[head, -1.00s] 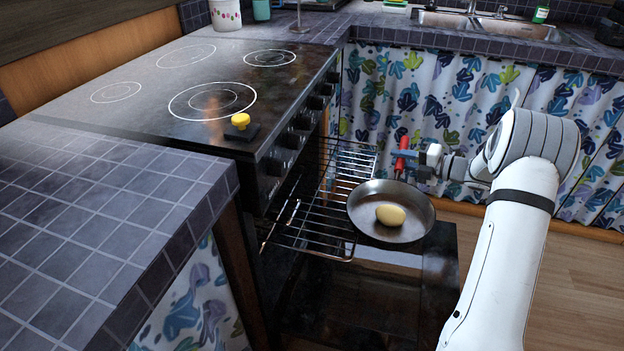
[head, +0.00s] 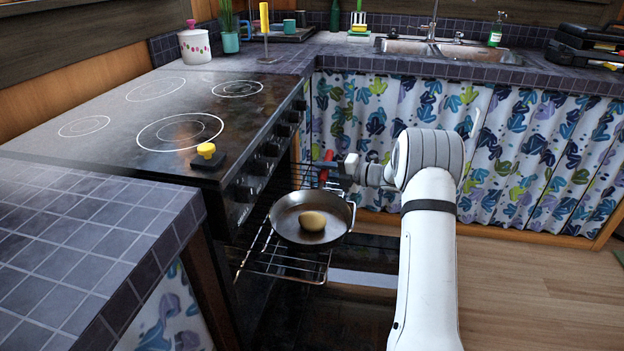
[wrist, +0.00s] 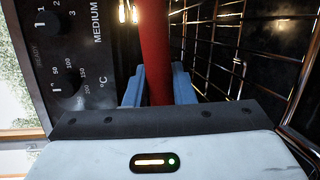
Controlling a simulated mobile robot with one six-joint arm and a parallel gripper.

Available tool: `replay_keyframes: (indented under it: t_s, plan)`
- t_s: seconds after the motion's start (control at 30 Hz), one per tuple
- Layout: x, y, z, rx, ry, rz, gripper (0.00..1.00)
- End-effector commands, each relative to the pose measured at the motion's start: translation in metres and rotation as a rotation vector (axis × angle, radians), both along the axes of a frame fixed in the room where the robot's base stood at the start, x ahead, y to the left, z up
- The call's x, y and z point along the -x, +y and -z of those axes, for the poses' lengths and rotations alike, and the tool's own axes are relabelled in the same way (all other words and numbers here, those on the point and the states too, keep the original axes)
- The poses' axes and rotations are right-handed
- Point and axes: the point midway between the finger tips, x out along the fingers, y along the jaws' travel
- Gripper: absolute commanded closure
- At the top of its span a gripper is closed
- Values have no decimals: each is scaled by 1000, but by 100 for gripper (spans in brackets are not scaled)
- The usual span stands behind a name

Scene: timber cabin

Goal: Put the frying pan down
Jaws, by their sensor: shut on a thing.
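The frying pan (head: 290,233) is dark metal with a red handle (head: 328,168), and a round yellowish-brown food item (head: 312,221) lies in it. The pan is level at the oven's wire rack (head: 270,262), in front of the open oven. I cannot tell whether its base touches the rack. My gripper (head: 345,169) is at the red handle. In the wrist view, the blue fingers (wrist: 158,86) are shut on the red handle (wrist: 154,50), one on each side. The pan's bowl is out of sight in the wrist view.
The stove top (head: 150,110) has a yellow-knobbed black item (head: 208,156) at its front edge. A tiled counter (head: 80,240) stands at the near left. A patterned curtain (head: 440,130) hangs behind my arm. The wooden floor (head: 540,270) at right is clear.

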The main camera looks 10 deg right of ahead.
Motion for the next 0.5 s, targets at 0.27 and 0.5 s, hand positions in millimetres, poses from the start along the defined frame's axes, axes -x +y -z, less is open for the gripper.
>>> replay_keyframes:
  t_s: [0.27, 0.5]
  plan:
    - [-32, 43, -1, -2, -2, 2, 100]
    - [-38, 50, 5, -2, 0, 3, 100]
